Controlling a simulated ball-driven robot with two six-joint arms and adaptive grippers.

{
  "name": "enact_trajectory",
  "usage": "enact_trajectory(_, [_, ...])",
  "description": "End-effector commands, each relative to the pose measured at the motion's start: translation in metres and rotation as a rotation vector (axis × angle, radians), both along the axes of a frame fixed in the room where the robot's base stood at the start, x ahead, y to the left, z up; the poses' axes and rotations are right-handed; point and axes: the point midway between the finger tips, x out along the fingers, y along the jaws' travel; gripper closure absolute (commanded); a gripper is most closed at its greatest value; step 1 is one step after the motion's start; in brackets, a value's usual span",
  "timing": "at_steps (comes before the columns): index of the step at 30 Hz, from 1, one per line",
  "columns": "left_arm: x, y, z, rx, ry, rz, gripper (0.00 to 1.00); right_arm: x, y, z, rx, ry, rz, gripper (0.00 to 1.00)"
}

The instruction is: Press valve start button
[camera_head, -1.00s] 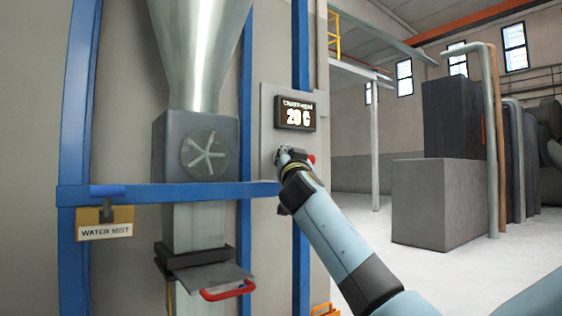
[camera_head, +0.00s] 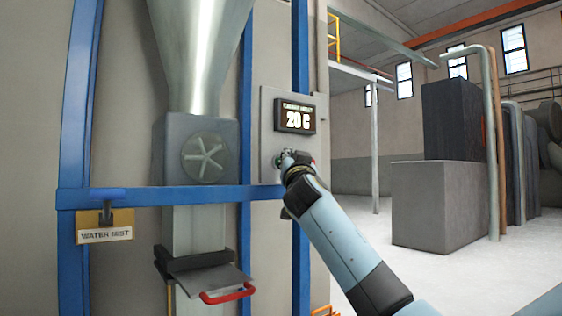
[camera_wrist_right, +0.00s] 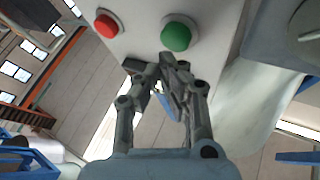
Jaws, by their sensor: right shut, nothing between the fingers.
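A grey control panel (camera_head: 267,129) carries a display (camera_head: 295,117) that reads "20 G". In the right wrist view, a green button (camera_wrist_right: 177,35) and a red button (camera_wrist_right: 106,24) sit side by side on the pale panel face. My right gripper (camera_wrist_right: 167,62) is shut and empty, its fingertips just below the green button in that view. Whether they touch it I cannot tell. In the head view, my right gripper (camera_head: 284,157) is at the panel below the display and mostly covers the buttons. My left gripper is not in view.
A blue frame bar (camera_head: 160,196) crosses in front of the hopper chute. A "WATER MIST" sign (camera_head: 104,234) hangs at left. A tray with a red handle (camera_head: 228,294) juts out below the chute. Grey blocks (camera_head: 440,205) stand at right beyond open floor.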

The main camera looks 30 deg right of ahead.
Motion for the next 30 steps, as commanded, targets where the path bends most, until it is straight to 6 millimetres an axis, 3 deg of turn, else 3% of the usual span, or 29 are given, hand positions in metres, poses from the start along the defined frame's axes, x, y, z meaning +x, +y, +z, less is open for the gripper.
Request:
enact_trajectory(11, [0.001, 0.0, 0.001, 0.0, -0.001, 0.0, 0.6, -0.005, 0.0, 0.0, -0.001, 0.0, 0.001, 1.0])
enact_trajectory(30, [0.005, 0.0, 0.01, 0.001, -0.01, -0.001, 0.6, -0.063, -0.005, 0.0, -0.002, 0.0, 0.0, 1.0])
